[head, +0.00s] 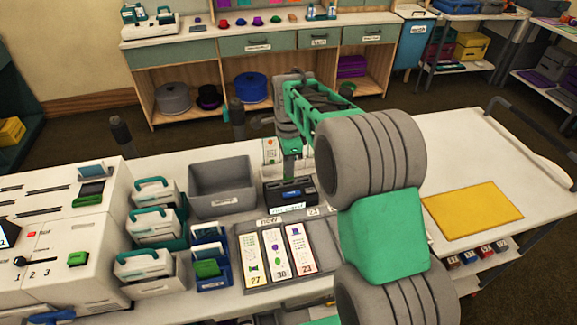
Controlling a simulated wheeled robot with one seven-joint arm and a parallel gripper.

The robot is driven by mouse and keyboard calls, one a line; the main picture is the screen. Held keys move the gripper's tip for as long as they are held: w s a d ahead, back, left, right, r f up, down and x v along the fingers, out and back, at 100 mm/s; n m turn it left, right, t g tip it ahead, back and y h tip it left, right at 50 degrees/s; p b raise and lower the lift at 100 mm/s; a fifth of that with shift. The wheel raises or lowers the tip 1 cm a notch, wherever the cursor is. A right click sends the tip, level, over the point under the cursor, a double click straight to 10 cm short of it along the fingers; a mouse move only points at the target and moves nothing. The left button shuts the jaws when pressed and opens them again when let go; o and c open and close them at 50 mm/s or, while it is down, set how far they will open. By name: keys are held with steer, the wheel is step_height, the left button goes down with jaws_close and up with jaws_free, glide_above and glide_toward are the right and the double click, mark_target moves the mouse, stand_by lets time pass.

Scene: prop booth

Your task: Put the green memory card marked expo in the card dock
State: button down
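A green block-like piece (208,268) sits on a blue holder (212,282), and another green piece (77,258) sits on the white machine (50,235) at left. No expo marking is readable, so I cannot tell which is the memory card or which is the card dock.
A grey bin (222,183) stands behind the blue holder. White cases with teal handles (152,225) stand left of it.

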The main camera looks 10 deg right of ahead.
mark_target(288, 179)
steer(key=shift+f, duration=0.2)
steer(key=shift+f+b, duration=0.8)
steer(key=shift+f, duration=0.5)
steer(key=c, duration=1.5)
jaws_free()
steer(key=shift+c, duration=0.2)
step_height(288, 179, up, 8)
steer(key=shift+f+b, duration=0.1)
steer(key=shift+b, duration=0.3)
